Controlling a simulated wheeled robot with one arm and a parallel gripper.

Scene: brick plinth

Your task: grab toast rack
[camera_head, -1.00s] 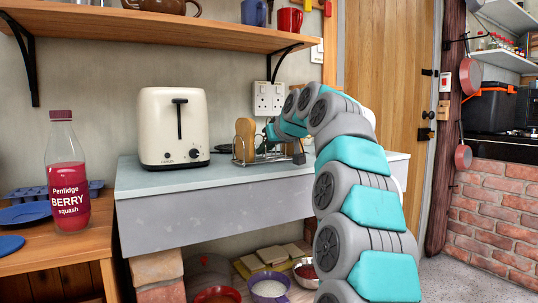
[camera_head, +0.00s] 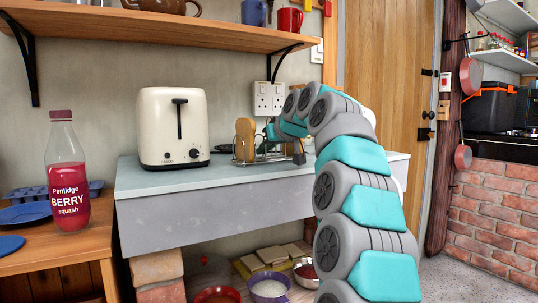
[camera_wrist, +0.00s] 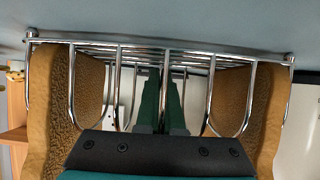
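The toast rack (camera_head: 262,158) is a silver wire rack standing on the blue-grey worktop, with slices of brown toast (camera_head: 245,138) in it. In the wrist view the rack (camera_wrist: 118,90) spans the picture, with toast on both sides (camera_wrist: 85,85). My gripper (camera_wrist: 161,75) reaches in among the rack's middle wires. Its two dark green fingers are close together, with an upright wire between them, and look shut on it. In the head view my wrist and arm hide the rack's right part and the fingers.
A cream toaster (camera_head: 173,128) stands left of the rack on the worktop (camera_head: 190,182). A socket (camera_head: 268,98) is on the wall behind. A wooden shelf (camera_head: 150,32) hangs above. A berry squash bottle (camera_head: 67,175) stands at far left. Bowls (camera_head: 268,289) sit below.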

